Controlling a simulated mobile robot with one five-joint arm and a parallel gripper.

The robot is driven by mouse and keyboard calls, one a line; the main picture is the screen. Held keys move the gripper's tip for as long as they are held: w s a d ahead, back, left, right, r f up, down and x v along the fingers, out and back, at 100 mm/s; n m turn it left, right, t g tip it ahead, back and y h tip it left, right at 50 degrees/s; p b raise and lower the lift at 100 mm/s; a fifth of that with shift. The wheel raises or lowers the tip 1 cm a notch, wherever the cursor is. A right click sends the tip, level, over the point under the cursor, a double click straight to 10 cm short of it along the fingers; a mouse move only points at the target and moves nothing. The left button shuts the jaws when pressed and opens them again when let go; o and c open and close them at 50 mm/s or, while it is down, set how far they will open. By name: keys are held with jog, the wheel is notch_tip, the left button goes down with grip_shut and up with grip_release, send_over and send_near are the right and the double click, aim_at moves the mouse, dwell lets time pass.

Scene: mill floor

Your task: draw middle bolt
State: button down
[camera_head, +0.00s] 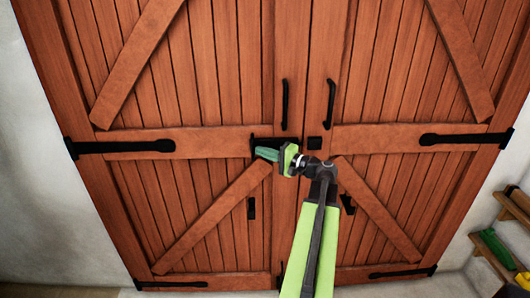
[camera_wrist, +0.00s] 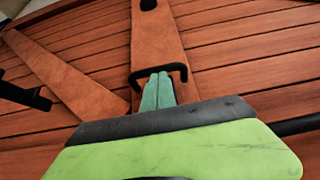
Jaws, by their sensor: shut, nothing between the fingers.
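The middle bolt (camera_head: 262,139) is a black piece on the middle rail of a brown wooden double door, left of the centre seam. My gripper (camera_head: 258,153) reaches in from the right and covers much of it. In the wrist view the bolt shows as a black bracket-shaped handle (camera_wrist: 158,68). The green fingertips of my gripper (camera_wrist: 158,78) lie together within the bracket's outline, just short of its crossbar. The fingers are shut with nothing between them. I cannot tell whether they touch the bracket.
Two upright black pull handles, left (camera_head: 284,105) and right (camera_head: 330,104), stand above the bolt. Smaller black fittings, left (camera_head: 251,208) and right (camera_head: 348,204), are below. A left strap hinge (camera_head: 125,146) and a right one (camera_head: 465,139) flank the rail. Wooden shelves (camera_head: 505,240) stand at the lower right.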

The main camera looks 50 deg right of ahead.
jog(key=s+d, duration=0.4)
jog(key=s, duration=0.8)
jog(key=shift+s+d, duration=0.2)
jog(key=shift+d, duration=0.05)
